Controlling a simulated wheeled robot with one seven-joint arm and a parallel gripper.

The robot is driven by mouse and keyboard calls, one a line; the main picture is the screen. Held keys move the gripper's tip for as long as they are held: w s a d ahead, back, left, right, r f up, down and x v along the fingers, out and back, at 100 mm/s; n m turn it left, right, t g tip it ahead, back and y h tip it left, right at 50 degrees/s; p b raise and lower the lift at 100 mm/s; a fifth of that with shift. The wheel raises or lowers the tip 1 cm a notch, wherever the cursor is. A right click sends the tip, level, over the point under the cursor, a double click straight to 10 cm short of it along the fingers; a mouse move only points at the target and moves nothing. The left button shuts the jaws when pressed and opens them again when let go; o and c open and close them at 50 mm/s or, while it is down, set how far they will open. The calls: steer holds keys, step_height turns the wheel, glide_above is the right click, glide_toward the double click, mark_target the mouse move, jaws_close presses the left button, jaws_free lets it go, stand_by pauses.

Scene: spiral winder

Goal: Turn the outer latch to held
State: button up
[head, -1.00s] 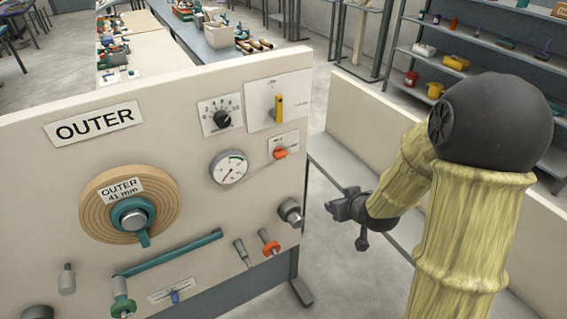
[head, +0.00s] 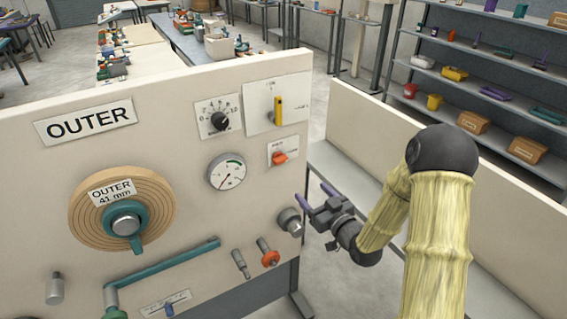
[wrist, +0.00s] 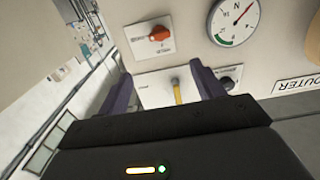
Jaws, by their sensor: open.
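The outer latch appears to be the small orange turning piece (head: 279,158) on a white plate, right of the gauge on the OUTER panel (head: 70,190). Its lettering is too small to read surely. In the wrist view the orange latch (wrist: 159,33) shows upside down, above and beyond the fingers. My gripper (head: 314,194) is open and empty, with purple fingers pointing up and left, at the panel's right edge, lower right of the latch. In the wrist view its fingers (wrist: 163,84) stand wide apart, with a yellow lever (wrist: 177,88) seen between them. Nothing hides the latch.
Near the latch are a gauge (head: 227,173), a black dial knob (head: 220,121) and the yellow lever's plate (head: 292,92). A grey round knob (head: 290,221) juts out beside my gripper. A cream wall (head: 350,120) stands behind my arm.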

mark_target(282, 161)
steer(key=p+x, duration=0.5)
steer(key=x, duration=1.2)
steer(key=shift+w+a+p, duration=0.2)
steer(key=shift+p, duration=0.2)
steer(key=c, duration=1)
